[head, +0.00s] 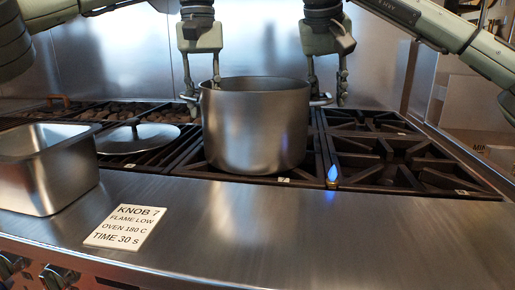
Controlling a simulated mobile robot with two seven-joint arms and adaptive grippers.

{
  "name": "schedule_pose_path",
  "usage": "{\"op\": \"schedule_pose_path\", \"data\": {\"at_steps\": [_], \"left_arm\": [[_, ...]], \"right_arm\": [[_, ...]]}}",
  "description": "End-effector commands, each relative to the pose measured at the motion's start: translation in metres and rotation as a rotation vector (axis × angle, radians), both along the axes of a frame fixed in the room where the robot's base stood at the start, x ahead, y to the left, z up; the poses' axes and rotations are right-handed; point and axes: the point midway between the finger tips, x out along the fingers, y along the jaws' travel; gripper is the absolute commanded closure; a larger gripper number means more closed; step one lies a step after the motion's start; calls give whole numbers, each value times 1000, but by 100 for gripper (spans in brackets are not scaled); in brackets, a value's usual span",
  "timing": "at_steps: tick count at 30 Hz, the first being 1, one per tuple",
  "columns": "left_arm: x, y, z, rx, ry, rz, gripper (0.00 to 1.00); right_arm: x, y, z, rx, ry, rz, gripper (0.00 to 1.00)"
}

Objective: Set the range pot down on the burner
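The range pot (255,130) is a large steel pot, upright at the middle of the head view. Its base appears to rest on the black burner grate, near its front edge; the contact itself is hard to see. Its side handles show at the left and right of the rim. My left gripper (203,90) is at the left handle, its fingers spread apart. My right gripper (327,96) is at the right handle, its fingers also spread, with the handle end between them. Whether any finger touches a handle is unclear.
A blue flame (332,176) burns just right of the pot on the right burner grates (385,165). A round lid (138,137) lies on the left grates. A steel pan (45,175) and a text card (127,227) sit on the front steel counter (280,225).

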Motion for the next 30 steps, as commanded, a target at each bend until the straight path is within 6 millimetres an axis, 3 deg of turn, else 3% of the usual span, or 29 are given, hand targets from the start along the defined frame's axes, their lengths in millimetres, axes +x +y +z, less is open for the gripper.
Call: {"op": "schedule_pose_path", "data": {"at_steps": [1,6,22,26,30], "left_arm": [[0,-2,14,-3,-3,2,74],[0,-1,44,-3,-2,2,74],[-1,1,72,-1,-1,2,74],[-1,1,72,-1,-1,1,74],[-1,1,72,-1,-1,1,74]], "right_arm": [[0,0,0,0,0,0,70],[0,0,0,0,0,0,70],[-1,1,2,0,-1,0,70],[-6,4,16,0,-2,-1,70],[-16,10,43,-1,-6,0,70]]}}
